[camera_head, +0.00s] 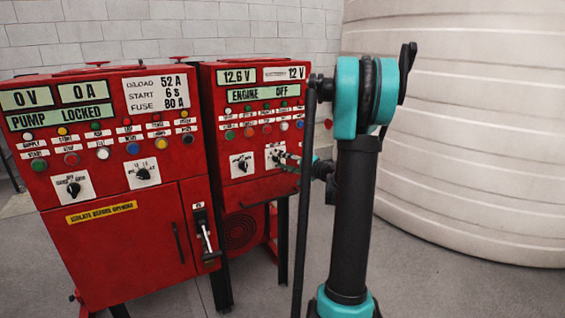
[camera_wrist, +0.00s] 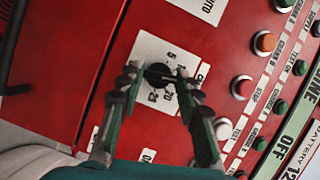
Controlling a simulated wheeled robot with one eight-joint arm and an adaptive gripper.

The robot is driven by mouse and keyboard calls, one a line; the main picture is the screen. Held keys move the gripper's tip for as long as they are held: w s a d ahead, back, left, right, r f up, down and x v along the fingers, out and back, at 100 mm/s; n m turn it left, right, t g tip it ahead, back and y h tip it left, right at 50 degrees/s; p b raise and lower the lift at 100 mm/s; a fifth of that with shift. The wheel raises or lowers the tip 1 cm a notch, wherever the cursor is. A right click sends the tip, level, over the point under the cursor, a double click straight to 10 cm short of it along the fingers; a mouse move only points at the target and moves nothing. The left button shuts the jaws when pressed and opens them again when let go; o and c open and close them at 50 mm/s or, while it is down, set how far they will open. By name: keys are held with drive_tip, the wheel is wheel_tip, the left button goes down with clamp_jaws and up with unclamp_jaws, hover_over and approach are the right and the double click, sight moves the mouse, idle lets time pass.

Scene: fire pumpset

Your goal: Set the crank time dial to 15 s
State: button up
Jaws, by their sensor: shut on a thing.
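The crank time dial is a dark round knob (camera_wrist: 159,74) on a white square plate (camera_wrist: 150,45) with numbers around it; 5, 20 and 25 can be partly read in the wrist view. My gripper (camera_wrist: 158,77) has one finger on each side of the knob and is shut on it. Which number the knob points to cannot be told, as the fingers cover part of the plate. In the head view, the plate (camera_head: 273,150) is on the right red cabinet (camera_head: 258,190), and my gripper (camera_head: 282,159) reaches it from the right.
Another dial (camera_head: 242,165) sits just left of it. Rows of buttons and lamps (camera_head: 266,128) and an "ENGINE OFF" display (camera_head: 263,94) are above. A left red cabinet (camera_head: 120,230) stands beside it, with a lever handle (camera_head: 206,236). A large pale tank (camera_head: 460,140) stands at the right.

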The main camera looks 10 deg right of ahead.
drive_tip(key=shift+f+m+y, duration=0.1)
drive_tip(key=shift+m+y, duration=0.3)
drive_tip(key=shift+m, duration=0.6)
drive_tip(key=shift+t, duration=0.3)
drive_tip(key=o, duration=1.2)
drive_tip(key=shift+c, duration=0.2)
drive_tip(key=v, duration=1.2)
